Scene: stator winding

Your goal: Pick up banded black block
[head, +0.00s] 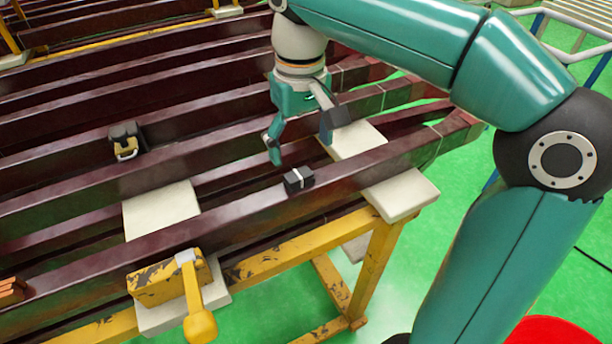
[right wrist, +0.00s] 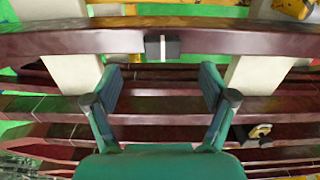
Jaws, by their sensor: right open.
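The banded black block (head: 299,180) is a small dark block with a pale band. My left gripper is not in either view.
Long dark red bars (head: 80,245) lie side by side with pale spacer blocks (head: 160,208) between them on a yellow stand (head: 375,260). A yellow clamp-like tool (head: 170,280) is at front left.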

